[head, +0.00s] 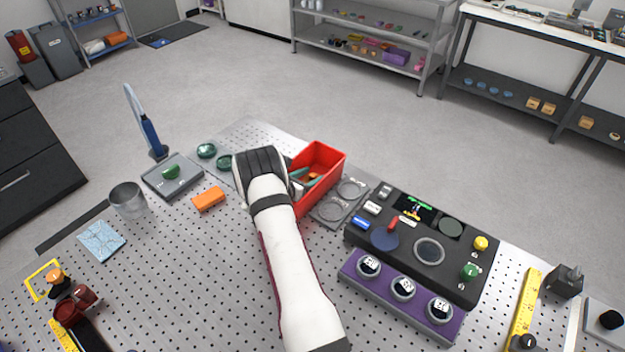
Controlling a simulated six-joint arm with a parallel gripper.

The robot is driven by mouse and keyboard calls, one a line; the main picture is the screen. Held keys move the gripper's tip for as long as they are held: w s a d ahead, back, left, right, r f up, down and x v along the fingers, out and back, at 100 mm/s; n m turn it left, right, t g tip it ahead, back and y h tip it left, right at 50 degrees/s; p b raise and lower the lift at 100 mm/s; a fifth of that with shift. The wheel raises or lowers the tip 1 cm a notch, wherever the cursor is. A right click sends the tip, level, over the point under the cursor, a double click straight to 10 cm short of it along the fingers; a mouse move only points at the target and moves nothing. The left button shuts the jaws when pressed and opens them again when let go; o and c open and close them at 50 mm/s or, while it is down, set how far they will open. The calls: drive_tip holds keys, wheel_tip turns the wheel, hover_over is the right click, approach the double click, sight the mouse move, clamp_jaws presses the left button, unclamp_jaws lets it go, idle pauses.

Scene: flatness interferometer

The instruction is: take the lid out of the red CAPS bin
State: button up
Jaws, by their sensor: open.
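The red bin (327,190) stands on the perforated metal table, just right of the end of my arm. Its left part is hidden behind my arm, and I cannot read a label on it. Inside it I see teal and orange pieces, partly covered; I cannot tell which of them is the lid. My gripper (260,163) shows as a dark ribbed end at the bin's left side. Its fingertips are hidden from this view, and I see nothing held in it.
Right of the bin are a grey plate with round recesses (333,208), a black instrument panel (407,268) and a purple gauge block (380,298). To the left are an orange block (208,198), a metal cup (128,201) and a grey scale (187,185).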

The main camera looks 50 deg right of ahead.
drive_tip(key=shift+d+f, duration=0.2)
drive_tip(key=shift+d, duration=0.3)
clamp_jaws()
